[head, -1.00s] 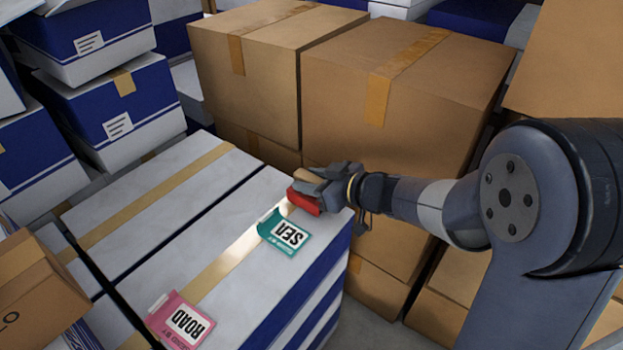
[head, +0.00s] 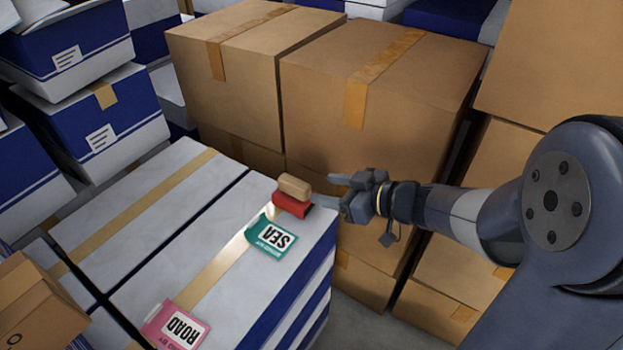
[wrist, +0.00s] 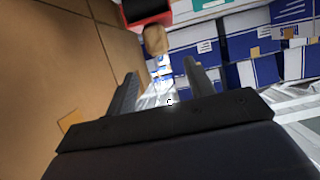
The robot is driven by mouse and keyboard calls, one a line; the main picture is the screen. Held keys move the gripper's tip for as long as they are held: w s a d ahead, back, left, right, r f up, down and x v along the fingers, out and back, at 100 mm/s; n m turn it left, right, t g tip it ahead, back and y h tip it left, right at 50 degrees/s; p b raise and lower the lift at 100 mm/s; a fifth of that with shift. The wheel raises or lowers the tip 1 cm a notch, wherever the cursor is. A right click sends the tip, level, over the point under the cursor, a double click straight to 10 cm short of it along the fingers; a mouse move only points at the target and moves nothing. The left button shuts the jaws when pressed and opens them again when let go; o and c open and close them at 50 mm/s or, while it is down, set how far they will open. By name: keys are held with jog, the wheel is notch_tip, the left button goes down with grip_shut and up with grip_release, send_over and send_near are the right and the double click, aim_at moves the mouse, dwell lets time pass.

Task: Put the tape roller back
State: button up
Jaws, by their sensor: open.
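The tape roller, red with a tan top (head: 293,197), sits on the white-topped box (head: 185,235) near its far right corner, just behind the teal SEA label (head: 272,238). My gripper (head: 338,192) is open and empty, just to the right of the roller and apart from it. In the wrist view the roller's red body and tan part (wrist: 153,38) show at the top, beyond the open fingers (wrist: 157,80). A pink ROAD label (head: 175,327) lies at the near end of the same box top.
Large brown cartons (head: 375,85) stand close behind my gripper. Blue and white boxes (head: 95,110) are stacked at the left. A small brown box (head: 35,305) is at the lower left. The white box top left of the labels is clear.

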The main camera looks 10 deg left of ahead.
jog(key=shift+v, duration=1.2)
